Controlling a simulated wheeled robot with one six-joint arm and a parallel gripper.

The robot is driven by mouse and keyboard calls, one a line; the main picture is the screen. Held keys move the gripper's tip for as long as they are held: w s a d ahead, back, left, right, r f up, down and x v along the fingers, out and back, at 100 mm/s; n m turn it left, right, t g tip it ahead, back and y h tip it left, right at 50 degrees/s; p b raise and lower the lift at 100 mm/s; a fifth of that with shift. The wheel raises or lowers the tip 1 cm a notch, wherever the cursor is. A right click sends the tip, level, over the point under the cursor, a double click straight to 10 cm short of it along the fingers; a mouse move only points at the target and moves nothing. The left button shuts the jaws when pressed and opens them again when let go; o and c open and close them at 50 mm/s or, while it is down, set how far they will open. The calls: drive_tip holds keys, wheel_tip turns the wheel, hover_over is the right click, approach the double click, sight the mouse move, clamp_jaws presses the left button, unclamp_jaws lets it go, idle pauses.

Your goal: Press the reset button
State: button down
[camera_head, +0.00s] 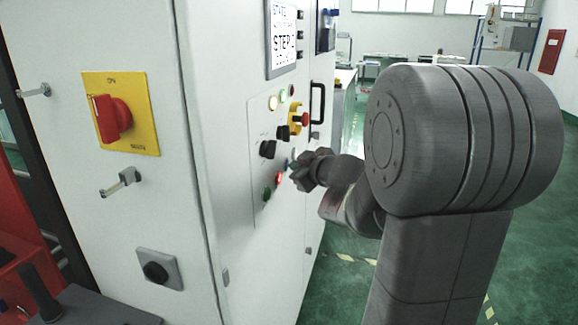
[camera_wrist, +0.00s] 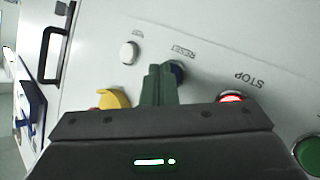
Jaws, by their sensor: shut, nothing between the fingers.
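The reset button is a dark blue round button (camera_wrist: 178,71) on the white cabinet panel, under an upside-down RESET label in the wrist view. My gripper (camera_wrist: 158,72) is shut and empty. Its dark green-grey fingertips are just left of the blue button in that view and hide part of it. I cannot tell whether they touch it. In the head view my gripper (camera_head: 295,167) is at the panel, and the reset button is mostly hidden behind the fingertips.
A lit red STOP button (camera_wrist: 232,97), a green button (camera_wrist: 307,156), a white button (camera_wrist: 128,52) and a yellow part (camera_wrist: 112,98) surround the fingers. A black handle (camera_head: 318,103) and a screen (camera_head: 283,38) are higher up. A red rotary switch (camera_head: 113,117) is on the cabinet's left side.

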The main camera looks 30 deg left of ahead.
drive_tip(key=shift+d, duration=0.15)
drive_tip(key=shift+w+d+p, duration=0.15)
drive_tip(key=shift+d+p, duration=0.4)
drive_tip(key=shift+d, duration=0.05)
drive_tip(key=d+p, duration=0.1)
drive_tip(key=d, duration=0.1)
drive_tip(key=w+d+p, duration=0.1)
drive_tip(key=d, duration=0.2)
drive_tip(key=shift+w+p, duration=0.1)
drive_tip(key=shift+p, duration=0.3)
drive_tip(key=shift+a, duration=0.1)
idle(0.4)
